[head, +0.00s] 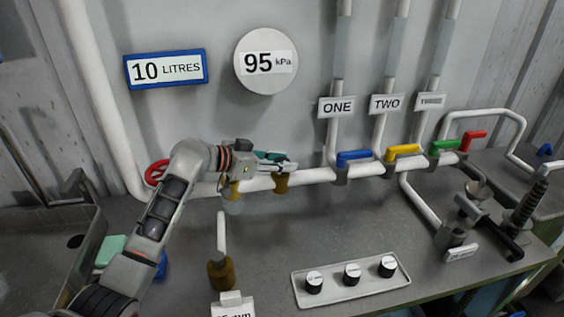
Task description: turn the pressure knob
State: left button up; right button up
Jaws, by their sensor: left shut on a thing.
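My left gripper (284,163) reaches in from the left and is at the white pipe below the 95 kPa gauge. It is shut on a small teal part (268,156), mostly hidden by the fingers, so I cannot tell its full shape. Brass fittings (281,184) sit on the pipe just below the gripper. Three black knobs with white tops stand on a pale plate (333,299) at the front: left (314,283), middle (352,275), right (387,267). Their labels are too small to read, so I cannot tell which is the pressure knob. The gauge (266,61) reads 95 kPa. My right gripper is out of view.
A red wheel (157,172) is left of my arm. Blue (354,156), yellow (403,149), green (444,146) and red (473,135) handles line the pipe to the right. A brass post (221,274) stands on the bench. The bench between pipe and plate is clear.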

pick_arm(q)
jog(key=shift+m+g+h+b, duration=0.5)
jog(key=shift+m+g+b, duration=0.1)
jog(key=shift+m+g, duration=0.5)
jog(key=shift+g, duration=0.1)
jog(key=o, duration=1.1)
jog(key=shift+o, duration=0.2)
jog(key=v, duration=1.2)
jog(key=shift+s+f, duration=0.1)
